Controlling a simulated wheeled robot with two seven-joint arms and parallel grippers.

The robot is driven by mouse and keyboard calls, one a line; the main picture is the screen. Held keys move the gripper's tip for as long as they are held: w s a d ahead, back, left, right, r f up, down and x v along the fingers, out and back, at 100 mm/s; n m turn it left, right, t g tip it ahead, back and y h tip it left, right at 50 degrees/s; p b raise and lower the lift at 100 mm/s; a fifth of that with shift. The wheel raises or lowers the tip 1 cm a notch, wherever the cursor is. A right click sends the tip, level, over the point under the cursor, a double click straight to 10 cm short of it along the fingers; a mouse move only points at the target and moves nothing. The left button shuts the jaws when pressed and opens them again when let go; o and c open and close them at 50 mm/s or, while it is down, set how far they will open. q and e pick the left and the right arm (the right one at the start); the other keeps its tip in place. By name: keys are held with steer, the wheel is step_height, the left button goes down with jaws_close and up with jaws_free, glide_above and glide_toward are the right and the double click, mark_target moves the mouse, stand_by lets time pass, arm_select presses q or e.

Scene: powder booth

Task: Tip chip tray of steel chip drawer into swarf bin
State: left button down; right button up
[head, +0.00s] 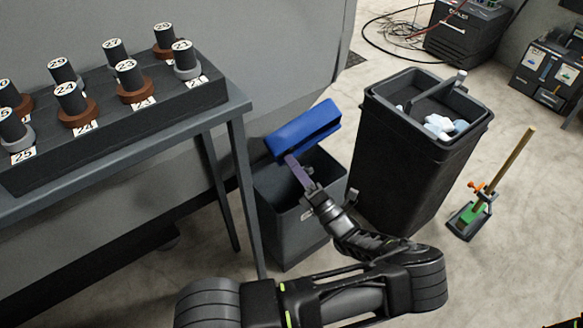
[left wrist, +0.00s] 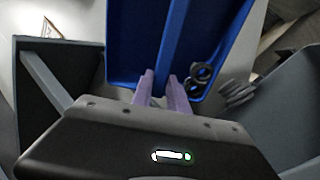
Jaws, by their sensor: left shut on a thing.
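The chip tray (head: 308,128) is a blue, long tray, tilted on its side above the open grey bin (head: 285,220), which I take for the swarf bin. My left gripper (head: 292,165) is shut on the tray with its purple fingers, at the tray's near lower edge. In the left wrist view the blue tray (left wrist: 205,28) fills the top middle, with the fingers (left wrist: 161,85) on a blue strip. Dark ring-like pieces (left wrist: 203,75) show by the tray's edge; I cannot tell whether they lie inside it. The bin's floor is mostly hidden.
A table (head: 240,108) with numbered tool holders stands left of the bin. A taller black bin (head: 400,160) with pale crumpled pieces stands close on the right. A green-based stand with a wooden handle (head: 515,160) is farther right. Open floor lies at lower right.

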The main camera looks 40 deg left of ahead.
steer(key=shift+f, duration=0.5)
stand_by(0.8)
